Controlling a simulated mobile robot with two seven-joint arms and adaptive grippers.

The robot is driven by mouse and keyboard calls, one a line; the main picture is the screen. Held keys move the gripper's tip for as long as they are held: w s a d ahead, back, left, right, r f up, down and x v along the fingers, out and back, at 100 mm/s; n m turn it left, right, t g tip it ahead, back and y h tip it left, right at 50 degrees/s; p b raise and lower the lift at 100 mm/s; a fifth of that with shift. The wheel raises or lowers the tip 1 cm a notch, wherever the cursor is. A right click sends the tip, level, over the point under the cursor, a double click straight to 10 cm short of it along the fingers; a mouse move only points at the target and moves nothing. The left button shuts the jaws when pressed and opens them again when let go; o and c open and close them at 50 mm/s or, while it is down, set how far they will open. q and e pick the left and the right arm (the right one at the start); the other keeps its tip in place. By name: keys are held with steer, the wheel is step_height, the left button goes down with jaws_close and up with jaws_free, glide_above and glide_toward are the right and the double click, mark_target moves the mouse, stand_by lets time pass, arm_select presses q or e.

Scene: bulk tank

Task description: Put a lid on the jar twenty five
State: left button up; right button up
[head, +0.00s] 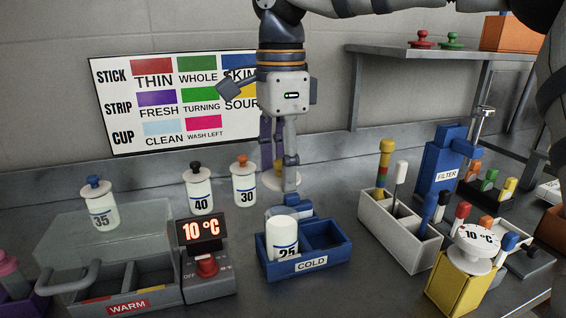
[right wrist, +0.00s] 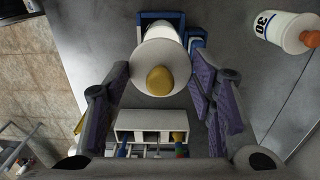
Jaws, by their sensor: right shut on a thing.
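Jar twenty five (head: 283,238) is a white jar with no lid, standing in the left compartment of the blue COLD tray (head: 312,264). My right gripper (head: 280,172) points down above and behind that tray. It is shut on a pale round lid with a yellow knob, seen from above in the right wrist view (right wrist: 139,77). In the head view a finger partly hides the lid. The lid is apart from the jar in the head view; in the wrist view it overlaps a white jar beyond it. My left gripper is not in view.
Lidded jars 35 (head: 101,210), 40 (head: 201,192) and 30 (head: 244,185) stand behind and left. A grey WARM box (head: 150,290) with a clear cover is at the front left. A white holder (head: 398,225) stands right of the tray. Red and green lids (head: 452,41) sit on the shelf.

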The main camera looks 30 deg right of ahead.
step_height(320, 180, down, 7)
steer(key=shift+r, duration=0.2)
stand_by(0.6)
steer(key=shift+d, duration=0.1)
steer(key=o, duration=1)
steer(key=shift+r, duration=0.1)
step_height(320, 180, up, 12)
steer(key=shift+f, duration=0.1)
